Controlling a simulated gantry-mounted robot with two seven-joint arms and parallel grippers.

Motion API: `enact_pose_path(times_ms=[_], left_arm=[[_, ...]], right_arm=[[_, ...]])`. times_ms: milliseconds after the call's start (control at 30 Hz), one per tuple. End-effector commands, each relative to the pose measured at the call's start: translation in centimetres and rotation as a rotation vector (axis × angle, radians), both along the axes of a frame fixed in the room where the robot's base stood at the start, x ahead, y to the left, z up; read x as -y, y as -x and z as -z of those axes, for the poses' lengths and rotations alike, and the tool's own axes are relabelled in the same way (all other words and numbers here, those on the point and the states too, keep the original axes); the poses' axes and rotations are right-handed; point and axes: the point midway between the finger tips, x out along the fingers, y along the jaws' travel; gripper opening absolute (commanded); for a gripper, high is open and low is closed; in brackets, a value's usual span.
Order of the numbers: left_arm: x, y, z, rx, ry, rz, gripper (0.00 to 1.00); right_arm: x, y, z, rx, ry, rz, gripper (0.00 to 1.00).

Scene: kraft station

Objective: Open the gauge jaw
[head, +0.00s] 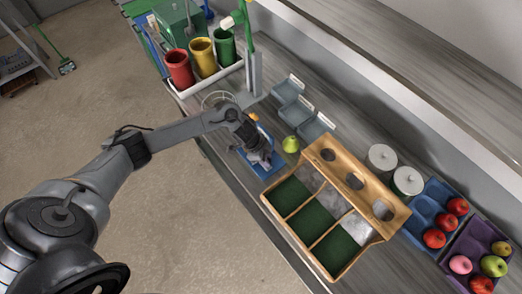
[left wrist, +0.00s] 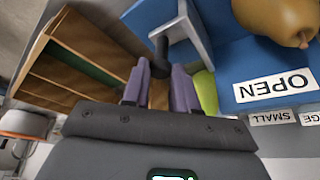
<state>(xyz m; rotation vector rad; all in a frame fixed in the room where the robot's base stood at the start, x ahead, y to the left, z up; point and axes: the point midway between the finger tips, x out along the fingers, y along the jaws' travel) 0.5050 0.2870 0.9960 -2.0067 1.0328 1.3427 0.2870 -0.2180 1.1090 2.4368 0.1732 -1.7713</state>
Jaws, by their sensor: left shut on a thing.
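The blue gauge (head: 269,171) lies on the counter and is partly hidden under my left gripper (head: 261,155). A brownish-yellow fruit (left wrist: 278,18) sits on the plate's far side. My right gripper is not in view.
A green pear (head: 291,144) lies just right of the gauge. A wooden divided crate (head: 290,211) stands further right, with white lidded jars (head: 382,158) and fruit trays behind. Grey bins (head: 288,90) and coloured cups (head: 202,56) stand at the back.

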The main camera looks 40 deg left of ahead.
Motion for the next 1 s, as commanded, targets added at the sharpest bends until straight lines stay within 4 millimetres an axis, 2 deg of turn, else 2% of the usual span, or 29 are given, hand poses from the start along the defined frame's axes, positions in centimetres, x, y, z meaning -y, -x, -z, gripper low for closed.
enact_pose_path(times_ms=[33, 267, 300, 433, 767, 867, 1000], left_arm=[[0.4, 0.1, -0.2, 0.000, 0.002, 0.002, 0.00], [0.4, 0.0, 0.0, 0.001, 0.003, 0.000, 0.00], [0.4, 0.0, 0.0, 0.001, 0.003, 0.000, 0.32], [0.4, 0.0, -0.1, 0.001, 0.002, 0.000, 0.52], [0.3, 0.0, -0.2, 0.001, 0.002, 0.000, 0.53], [0.0, 0.2, -0.7, 0.001, 0.001, 0.000, 0.53], [-0.5, 0.5, -2.3, 0.003, 0.000, 0.000, 0.53]], right_arm=[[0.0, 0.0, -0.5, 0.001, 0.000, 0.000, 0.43], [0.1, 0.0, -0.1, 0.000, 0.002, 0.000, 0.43], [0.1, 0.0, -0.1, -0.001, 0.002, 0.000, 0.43], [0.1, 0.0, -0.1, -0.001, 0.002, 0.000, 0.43], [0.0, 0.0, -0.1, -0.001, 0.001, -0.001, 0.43], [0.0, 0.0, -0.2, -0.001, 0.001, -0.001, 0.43], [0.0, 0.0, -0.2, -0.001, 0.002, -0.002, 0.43]])
